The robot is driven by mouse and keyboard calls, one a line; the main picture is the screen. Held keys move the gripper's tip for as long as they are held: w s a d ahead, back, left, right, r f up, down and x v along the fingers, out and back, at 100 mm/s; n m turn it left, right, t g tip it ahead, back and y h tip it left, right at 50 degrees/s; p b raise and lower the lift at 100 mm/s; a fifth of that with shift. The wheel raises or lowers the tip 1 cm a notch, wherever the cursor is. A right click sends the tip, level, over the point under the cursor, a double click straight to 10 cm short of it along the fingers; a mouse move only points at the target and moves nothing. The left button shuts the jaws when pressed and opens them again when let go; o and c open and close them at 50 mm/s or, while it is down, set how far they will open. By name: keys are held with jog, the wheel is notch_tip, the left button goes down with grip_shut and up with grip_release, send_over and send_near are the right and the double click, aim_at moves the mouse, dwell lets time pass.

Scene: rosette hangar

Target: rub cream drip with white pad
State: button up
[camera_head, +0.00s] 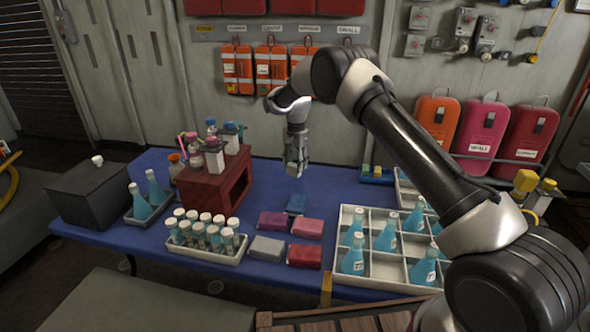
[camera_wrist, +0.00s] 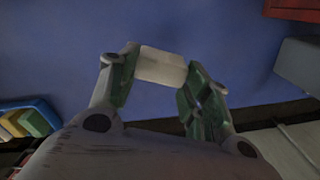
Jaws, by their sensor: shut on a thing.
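My gripper (camera_head: 296,168) hangs above the back part of the blue table, between the dark red rack and the small blue tray. In the wrist view my gripper (camera_wrist: 155,78) is shut on the white pad (camera_wrist: 160,66), which sits between its green-lined fingertips. In the head view the pad is too small to make out between the fingers. I cannot make out the cream drip in either view. The table top (camera_wrist: 230,35) beyond the pad looks plain blue.
The dark red rack (camera_head: 214,187) with bottles stands left of my gripper. Several coloured blocks, including a red one (camera_head: 304,256), lie nearer the front. A divided white tray (camera_head: 375,268) of flasks is at right. The small blue tray (camera_head: 376,181) sits at the back.

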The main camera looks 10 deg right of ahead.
jog(key=shift+r, duration=1.1)
jog(key=shift+r, duration=1.5)
